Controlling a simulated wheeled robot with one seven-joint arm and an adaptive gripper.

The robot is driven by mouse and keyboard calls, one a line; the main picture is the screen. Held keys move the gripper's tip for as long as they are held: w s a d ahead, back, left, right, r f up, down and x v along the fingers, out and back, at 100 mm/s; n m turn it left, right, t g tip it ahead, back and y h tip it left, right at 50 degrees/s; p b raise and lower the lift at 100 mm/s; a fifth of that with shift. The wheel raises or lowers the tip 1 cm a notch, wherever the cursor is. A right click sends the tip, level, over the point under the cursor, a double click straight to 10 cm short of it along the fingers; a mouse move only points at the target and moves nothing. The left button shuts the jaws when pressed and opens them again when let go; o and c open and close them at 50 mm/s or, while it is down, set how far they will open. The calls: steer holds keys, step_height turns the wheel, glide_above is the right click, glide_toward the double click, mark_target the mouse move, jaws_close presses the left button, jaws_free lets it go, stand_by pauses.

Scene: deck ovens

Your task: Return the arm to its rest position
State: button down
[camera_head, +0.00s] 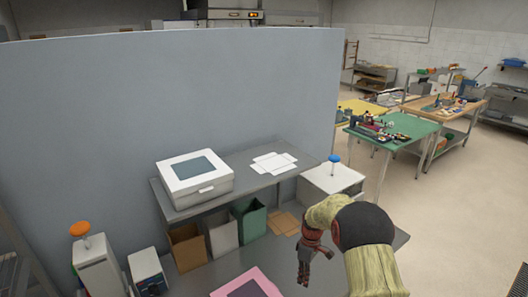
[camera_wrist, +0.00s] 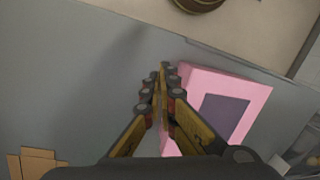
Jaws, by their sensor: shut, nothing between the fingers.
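My arm (camera_head: 368,240) reaches in from the lower right in the head view, with a yellowish sleeve-like cover and a dark joint. My gripper (camera_head: 303,282) hangs downward over the grey bench, to the right of a pink box (camera_head: 226,290) that is partly cut off by the lower edge. In the wrist view my gripper (camera_wrist: 162,72) has its fingers together with nothing between them. The pink box (camera_wrist: 258,98) with a dark window lies just beside and below the fingers there. The gripper looks apart from the box, though the exact height is unclear.
A grey shelf (camera_head: 252,157) holds a white box (camera_head: 192,180) and flat white card. Under it stand brown, white and green bins (camera_head: 251,220). A white unit with a blue knob (camera_head: 334,160) is close behind my arm. A tall grey panel (camera_head: 170,100) closes the back.

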steer(key=s+d+r+m+b, duration=0.1)
steer(key=s+r+m+b, duration=0.2)
steer(key=s+r+m, duration=0.45)
steer(key=s+d+r+m+t+b, duration=0.1)
steer(key=s+r+t+b, duration=0.1)
steer(key=s+b, duration=0.3)
steer(key=s+r+m+t+b, duration=0.1)
steer(key=s+r+t+b, duration=0.2)
steer(key=s, duration=1.1)
steer(key=s+d+r+m+t+b, duration=0.1)
steer(key=s+r+t+b, duration=0.1)
steer(key=s+r+b, duration=0.2)
steer(key=s+b, duration=0.3)
steer(key=s, duration=0.3)
steer(key=shift+s+d+t+h+b, duration=0.25)
steer(key=shift+d+t+h+b, duration=0.1)
steer(key=shift+t+h, duration=0.05)
steer(key=shift+w+m, duration=0.1)
steer(key=shift+m, duration=0.15)
